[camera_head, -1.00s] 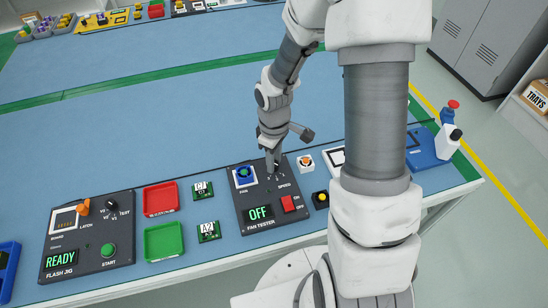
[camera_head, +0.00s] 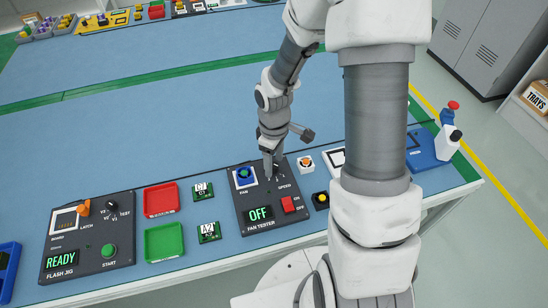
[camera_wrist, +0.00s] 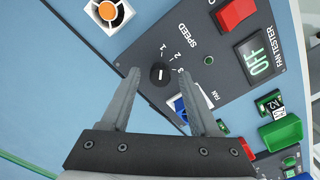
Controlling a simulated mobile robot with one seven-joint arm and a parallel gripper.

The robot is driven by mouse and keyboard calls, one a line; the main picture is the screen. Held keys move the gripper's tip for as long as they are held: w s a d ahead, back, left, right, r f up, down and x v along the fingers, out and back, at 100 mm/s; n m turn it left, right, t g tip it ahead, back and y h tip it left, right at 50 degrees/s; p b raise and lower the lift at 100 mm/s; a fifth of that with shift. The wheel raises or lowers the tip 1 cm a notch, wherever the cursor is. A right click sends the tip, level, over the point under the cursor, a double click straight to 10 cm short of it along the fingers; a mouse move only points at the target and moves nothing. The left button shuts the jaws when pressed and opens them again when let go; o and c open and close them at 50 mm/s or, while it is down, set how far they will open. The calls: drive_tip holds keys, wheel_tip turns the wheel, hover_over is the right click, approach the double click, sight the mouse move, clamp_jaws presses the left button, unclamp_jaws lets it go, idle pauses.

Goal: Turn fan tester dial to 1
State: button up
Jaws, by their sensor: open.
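The fan tester (camera_head: 245,216) is a dark panel at the table's front edge, with a green OFF display (camera_head: 260,213). Its speed dial (camera_wrist: 159,75) is a small round black knob with a short white mark, beside the printed numbers 1, 2 and 3. I cannot tell surely which number the mark points to. My gripper (camera_wrist: 160,73) is open, with one fingertip on each side of the dial in the wrist view and a gap to the knob on both sides. In the head view my gripper (camera_head: 270,172) reaches down over the panel and mostly hides the dial.
A red switch (camera_head: 289,204) and a blue fan (camera_head: 243,177) sit on the same panel, near the dial. A white block with an orange disc (camera_head: 305,163) stands just right of it. Green boards, trays (camera_head: 164,242) and the flash jig (camera_head: 88,238) lie to the left.

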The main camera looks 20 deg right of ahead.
sight(274, 164)
wheel_tip(274, 164, up, 18)
drive_tip(key=p, duration=0.3)
drive_tip(key=shift+f+p, duration=0.25)
drive_tip(key=shift+p, duration=0.1)
drive_tip(key=s+r+m+t+p, duration=0.2)
drive_tip(key=s+r+m+t, duration=0.3)
drive_tip(key=s+r+m, duration=0.4)
drive_tip(key=s+r, duration=0.6)
drive_tip(key=r, duration=0.1)
drive_tip(key=shift+s+t, duration=0.2)
drive_tip(key=shift+t, duration=0.1)
drive_tip(key=shift+d, duration=0.1)
idle(1.1)
drive_tip(key=shift+s, duration=0.1)
